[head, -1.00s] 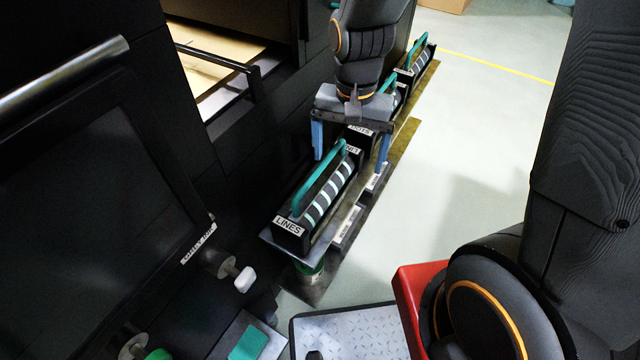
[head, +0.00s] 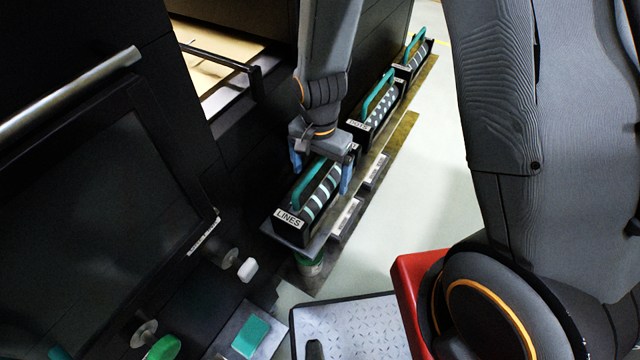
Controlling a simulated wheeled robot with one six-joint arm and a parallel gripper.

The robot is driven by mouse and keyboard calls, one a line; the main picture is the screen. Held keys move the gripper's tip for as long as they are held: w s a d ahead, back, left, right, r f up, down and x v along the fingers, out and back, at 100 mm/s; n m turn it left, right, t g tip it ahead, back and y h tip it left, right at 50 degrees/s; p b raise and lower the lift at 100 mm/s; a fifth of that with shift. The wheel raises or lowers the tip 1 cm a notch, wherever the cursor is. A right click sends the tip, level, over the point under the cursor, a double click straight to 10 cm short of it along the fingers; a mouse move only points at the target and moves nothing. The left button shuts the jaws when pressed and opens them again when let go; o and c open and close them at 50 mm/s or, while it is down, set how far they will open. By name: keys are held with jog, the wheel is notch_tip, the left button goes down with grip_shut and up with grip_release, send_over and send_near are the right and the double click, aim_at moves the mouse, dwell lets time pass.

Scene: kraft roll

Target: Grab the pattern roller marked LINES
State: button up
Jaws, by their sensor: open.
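The pattern roller marked LINES (head: 323,197) sits in a black cradle at the near end of a narrow shelf. It is a dark cylinder with pale stripes and a green bar handle (head: 308,187) above it. Its white LINES label (head: 289,218) faces me. My gripper (head: 321,176) is open and points down over the far half of this roller. One blue finger is on each side of the handle, apart from it. The far end of the handle is hidden behind the gripper.
A roller marked DOTS (head: 382,105) and another roller (head: 417,58) stand farther along the shelf, each with a green handle. A dark machine wall and screen (head: 110,210) border the left. Open floor (head: 430,170) lies to the right.

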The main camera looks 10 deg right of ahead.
jog(key=shift+f, duration=0.65)
jog(key=c, duration=2.2)
